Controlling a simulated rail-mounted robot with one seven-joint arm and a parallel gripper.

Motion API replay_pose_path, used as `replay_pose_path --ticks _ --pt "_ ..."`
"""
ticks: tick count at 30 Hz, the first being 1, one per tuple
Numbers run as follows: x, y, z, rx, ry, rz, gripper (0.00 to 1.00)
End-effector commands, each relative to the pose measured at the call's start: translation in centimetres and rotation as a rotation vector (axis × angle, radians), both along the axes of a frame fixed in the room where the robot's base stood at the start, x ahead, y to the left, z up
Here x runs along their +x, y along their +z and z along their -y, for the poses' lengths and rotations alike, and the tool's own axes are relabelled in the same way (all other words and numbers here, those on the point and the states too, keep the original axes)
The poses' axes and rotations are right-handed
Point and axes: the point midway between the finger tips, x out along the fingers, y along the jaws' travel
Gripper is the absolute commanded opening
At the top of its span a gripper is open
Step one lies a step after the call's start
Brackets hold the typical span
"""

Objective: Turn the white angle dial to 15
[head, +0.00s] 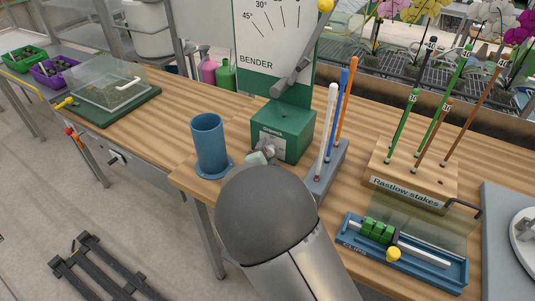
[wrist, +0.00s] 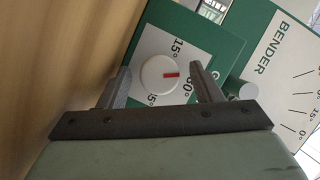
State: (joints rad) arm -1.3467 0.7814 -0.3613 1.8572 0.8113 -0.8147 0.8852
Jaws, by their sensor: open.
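The white angle dial (wrist: 157,75) is a round knob with a red mark, on a white plate on the green bender base (wrist: 207,45). In the wrist view the red mark points right, towards a partly hidden label ending in 0°. The 15° label (wrist: 178,48) is above it, and a partly covered label lies below. My gripper (wrist: 160,70) is open, one finger on each side of the dial; contact cannot be told. In the head view my gripper (head: 262,154) is at the front of the green bender box (head: 290,132), and my wrist and gripper hide the dial.
A blue cup (head: 208,142) stands left of the bender. A grey rack (head: 327,174) with white, blue and orange rods stands close on the right. The bender's lever (head: 300,70) rises above the box. The Rastlow stakes block (head: 412,178) and a blue clips tray (head: 405,250) are further right.

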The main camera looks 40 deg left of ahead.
Motion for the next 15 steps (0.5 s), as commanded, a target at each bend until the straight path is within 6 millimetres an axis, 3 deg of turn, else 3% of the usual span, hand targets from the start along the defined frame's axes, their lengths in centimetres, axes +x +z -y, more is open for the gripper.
replay_pose_path --ticks 2,3,7,15 --pt "-0.02 0.00 0.01 0.000 0.000 0.000 0.59" --pt "-0.03 0.01 0.01 0.000 0.000 0.000 0.53" --pt "-0.04 0.01 0.00 0.000 0.000 0.000 0.17" --pt "-0.07 0.10 -0.02 -0.012 0.001 0.001 0.15"
